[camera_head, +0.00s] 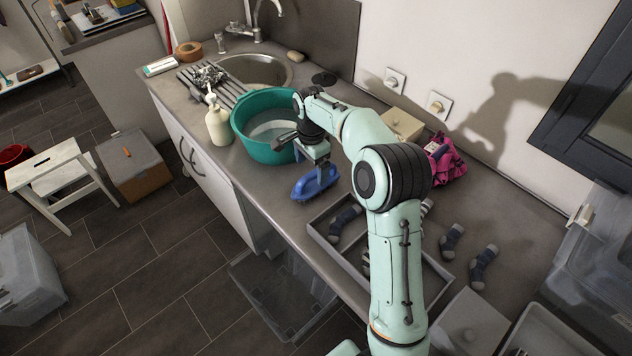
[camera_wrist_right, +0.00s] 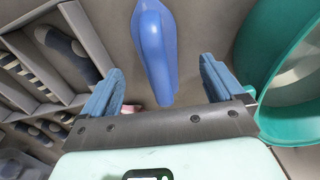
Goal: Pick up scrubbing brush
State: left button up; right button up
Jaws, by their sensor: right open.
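The blue scrubbing brush (camera_head: 315,182) lies on the grey counter, in front of the teal tub. In the right wrist view the brush (camera_wrist_right: 155,45) extends from the top edge down between the finger pads. My right gripper (camera_head: 312,158) is open and empty, pointing down just above the brush. In the wrist view its two blue-grey fingers (camera_wrist_right: 161,68) stand on either side of the brush, with gaps on both sides. I cannot tell the exact height of the fingertips over it. My left gripper is not in view.
The teal tub (camera_head: 240,122) stands close to the gripper, with a soap bottle (camera_head: 218,122) beside it. A divided grey tray (camera_head: 330,243) with socks lies on the other side. A pink cloth (camera_head: 450,163) and beige box (camera_head: 400,124) are near the wall.

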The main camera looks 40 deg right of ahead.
aim_at(312, 184)
jog(key=shift+s+a+f, duration=0.1)
jog(key=shift+f, duration=1.45)
jog(key=shift+s+f, duration=0.1)
jog(key=shift+f, duration=1.4)
jog(key=c, duration=1.2)
